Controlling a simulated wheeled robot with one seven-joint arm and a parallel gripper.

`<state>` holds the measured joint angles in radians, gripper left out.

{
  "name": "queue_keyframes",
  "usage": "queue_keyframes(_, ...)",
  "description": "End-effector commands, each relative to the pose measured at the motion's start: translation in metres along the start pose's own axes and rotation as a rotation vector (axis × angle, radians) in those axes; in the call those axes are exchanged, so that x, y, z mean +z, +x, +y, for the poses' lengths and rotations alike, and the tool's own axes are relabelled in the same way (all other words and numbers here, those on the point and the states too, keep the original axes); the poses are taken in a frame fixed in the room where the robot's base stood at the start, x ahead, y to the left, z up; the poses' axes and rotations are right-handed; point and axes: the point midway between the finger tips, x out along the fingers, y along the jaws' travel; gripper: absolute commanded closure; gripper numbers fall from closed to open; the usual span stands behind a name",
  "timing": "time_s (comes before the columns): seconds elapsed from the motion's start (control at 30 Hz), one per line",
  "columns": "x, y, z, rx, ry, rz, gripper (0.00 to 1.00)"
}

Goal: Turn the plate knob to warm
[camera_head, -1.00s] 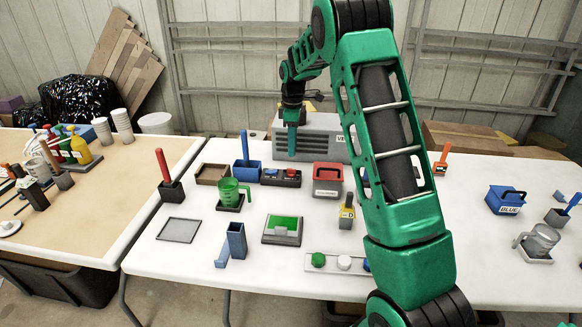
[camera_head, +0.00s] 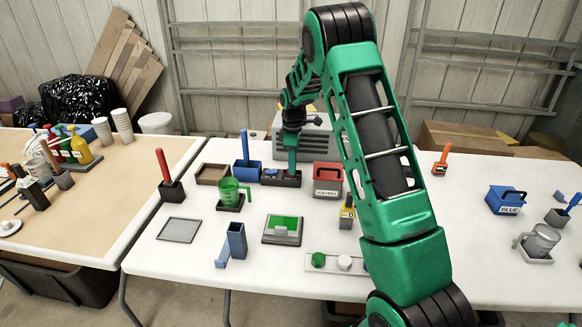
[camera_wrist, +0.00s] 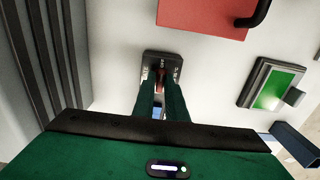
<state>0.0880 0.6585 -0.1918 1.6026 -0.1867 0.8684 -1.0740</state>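The control box (camera_head: 269,178) is a small dark block on the white table, at the foot of the grey machine. In the wrist view the dark box (camera_wrist: 150,61) has a red knob (camera_wrist: 160,76) and small white labels too small to read. My gripper (camera_head: 291,171) points down at the right part of the box and hides the knob in the head view. In the wrist view my gripper (camera_wrist: 162,100) has its two green fingers apart, with a narrow gap in line with the red knob. I cannot tell whether the fingers touch it.
A red box with a black handle (camera_head: 328,178) stands close to the right of the control box. A blue holder (camera_head: 246,172) is close to the left. The grey machine (camera_head: 262,124) rises behind.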

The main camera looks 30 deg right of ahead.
Motion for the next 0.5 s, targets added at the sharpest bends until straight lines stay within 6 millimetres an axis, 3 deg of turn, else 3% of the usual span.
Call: queue_keyframes(0.5, 0.0004, -0.0008, 0.0009, 0.003, 0.06, 0.0, 1.0)
